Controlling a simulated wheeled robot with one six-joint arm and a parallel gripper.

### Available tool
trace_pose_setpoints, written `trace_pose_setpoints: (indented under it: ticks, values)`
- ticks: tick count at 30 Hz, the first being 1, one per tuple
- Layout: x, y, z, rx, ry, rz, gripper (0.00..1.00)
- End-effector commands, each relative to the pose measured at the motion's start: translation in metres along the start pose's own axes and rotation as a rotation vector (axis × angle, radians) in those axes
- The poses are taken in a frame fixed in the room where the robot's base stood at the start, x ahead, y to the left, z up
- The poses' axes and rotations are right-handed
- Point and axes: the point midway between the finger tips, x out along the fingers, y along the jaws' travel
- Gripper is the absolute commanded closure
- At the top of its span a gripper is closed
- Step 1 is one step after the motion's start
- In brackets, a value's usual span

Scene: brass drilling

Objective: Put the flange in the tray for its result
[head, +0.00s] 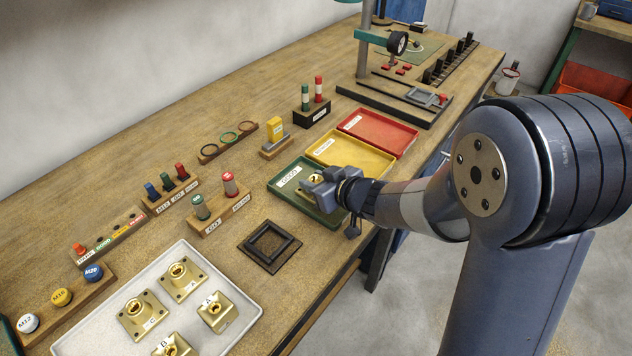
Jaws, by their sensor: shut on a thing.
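My gripper (322,194) is over the green tray (285,186) and is shut on a brass flange (314,179). Only part of this flange shows, as the gripper hides the rest. I cannot tell whether it touches the tray floor. The green tray has a white label on its rim. A yellow tray (372,160) and a red tray (388,125) stand in a row behind it. Several other brass flanges with letter labels, such as one marked C (141,316), stand in a white tray (88,339) at the lower left.
An empty dark square frame (269,247) lies left of the green tray. Wooden racks with coloured gauges (219,203) stand along the bench's middle. A drill press base (398,99) is beyond the red tray. The bench's front edge runs close to the trays.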

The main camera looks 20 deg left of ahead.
Motion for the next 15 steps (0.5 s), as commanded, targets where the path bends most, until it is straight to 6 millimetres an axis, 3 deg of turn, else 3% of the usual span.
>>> trace_pose_setpoints:
  ticks: [7, 8, 15]
  values:
    - [0.0016, 0.0001, 0.0021, 0.000, 0.003, 0.000, 1.00]
    - [0.0012, -0.0001, 0.0024, 0.000, 0.000, 0.000, 0.66]
    - [0.0010, -0.0001, 0.0021, 0.000, 0.000, 0.000, 0.46]
